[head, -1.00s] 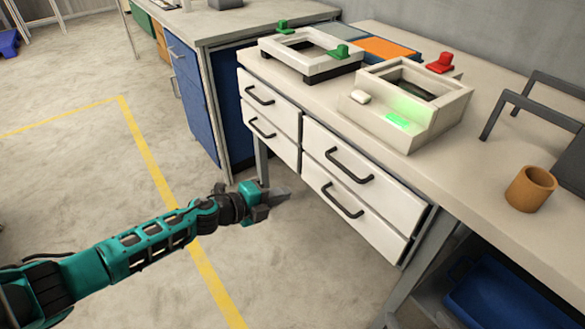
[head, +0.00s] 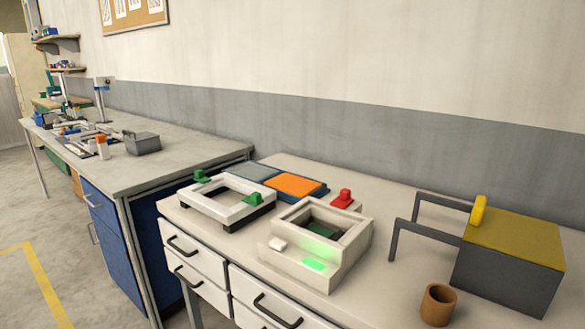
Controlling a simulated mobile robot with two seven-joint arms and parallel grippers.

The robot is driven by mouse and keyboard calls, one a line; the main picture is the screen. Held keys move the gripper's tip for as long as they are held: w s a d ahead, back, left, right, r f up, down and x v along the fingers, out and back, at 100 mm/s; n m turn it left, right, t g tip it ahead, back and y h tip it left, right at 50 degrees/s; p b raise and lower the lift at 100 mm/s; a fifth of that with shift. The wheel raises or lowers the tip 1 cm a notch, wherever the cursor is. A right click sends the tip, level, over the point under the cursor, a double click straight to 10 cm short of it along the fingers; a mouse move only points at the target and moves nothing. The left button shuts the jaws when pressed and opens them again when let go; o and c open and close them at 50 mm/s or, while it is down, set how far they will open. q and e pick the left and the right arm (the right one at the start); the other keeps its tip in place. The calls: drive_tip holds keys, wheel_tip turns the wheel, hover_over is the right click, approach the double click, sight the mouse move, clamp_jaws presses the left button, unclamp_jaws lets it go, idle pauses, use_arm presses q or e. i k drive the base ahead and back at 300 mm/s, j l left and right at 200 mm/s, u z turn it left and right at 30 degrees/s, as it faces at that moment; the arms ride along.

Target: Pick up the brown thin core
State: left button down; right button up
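A brown, round, open-topped cup-like piece (head: 438,305) stands upright on the light work table, near the lower right of the head view. It looks fairly thick-walled, and I cannot tell whether it is the thin core. No other brown core shows. Neither of my grippers is in the head view, and nothing touches the brown piece.
Right of centre on the table is a beige box device (head: 318,243) with a green light. A white frame with green clamps (head: 227,203) stands left of it. A dark box with a yellow top (head: 512,260) and grey bracket stands close behind the brown piece.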

sight(438, 305)
drive_tip(key=z, duration=1.25)
